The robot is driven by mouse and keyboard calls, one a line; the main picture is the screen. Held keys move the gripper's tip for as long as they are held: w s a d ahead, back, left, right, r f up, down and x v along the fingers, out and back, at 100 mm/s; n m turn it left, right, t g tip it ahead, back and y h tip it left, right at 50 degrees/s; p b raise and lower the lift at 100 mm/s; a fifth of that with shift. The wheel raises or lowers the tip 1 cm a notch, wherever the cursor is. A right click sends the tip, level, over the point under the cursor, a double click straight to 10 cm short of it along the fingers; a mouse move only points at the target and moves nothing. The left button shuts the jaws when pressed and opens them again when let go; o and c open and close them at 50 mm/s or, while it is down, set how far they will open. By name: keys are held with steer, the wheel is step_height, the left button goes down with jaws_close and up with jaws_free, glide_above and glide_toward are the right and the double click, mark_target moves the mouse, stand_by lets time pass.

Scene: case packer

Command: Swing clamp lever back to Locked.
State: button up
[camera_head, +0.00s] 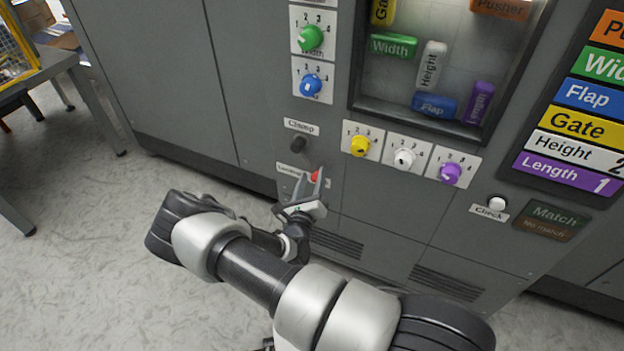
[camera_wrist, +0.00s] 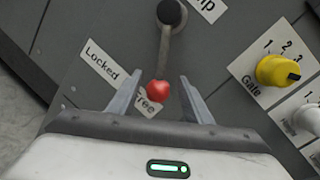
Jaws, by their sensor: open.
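The clamp lever has a dark round pivot (camera_head: 298,144) below the Clamp label, and its grey arm (camera_wrist: 164,50) ends in a red knob (camera_wrist: 158,91). The red knob also shows in the head view (camera_head: 315,176). In the wrist view the lever points at the Free label (camera_wrist: 149,105), which the knob partly covers. The Locked label (camera_wrist: 102,64) lies to the left of the lever. My gripper (camera_wrist: 160,76) is open, with one finger on each side of the knob. Gaps show between the knob and both fingers.
The yellow Gate dial (camera_wrist: 278,71) sits to the right of my gripper, with white (camera_head: 404,158) and purple (camera_head: 450,173) dials beyond it. Green and blue dials (camera_head: 311,84) are above the clamp. A check button (camera_head: 497,203) is farther right.

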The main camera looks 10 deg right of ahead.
jaws_close()
steer(key=shift+w+a+f, duration=0.1)
steer(key=shift+a+f, duration=0.1)
stand_by(0.7)
steer(key=w+a+m+h+b, duration=0.3)
steer(key=w+a+m+b, duration=0.3)
steer(key=m, duration=0.9)
steer(key=shift+w+a+t+h+b, duration=0.35)
steer(key=shift+a+b, duration=0.7)
steer(key=shift+a, duration=0.5)
jaws_free()
steer(key=shift+f, duration=0.1)
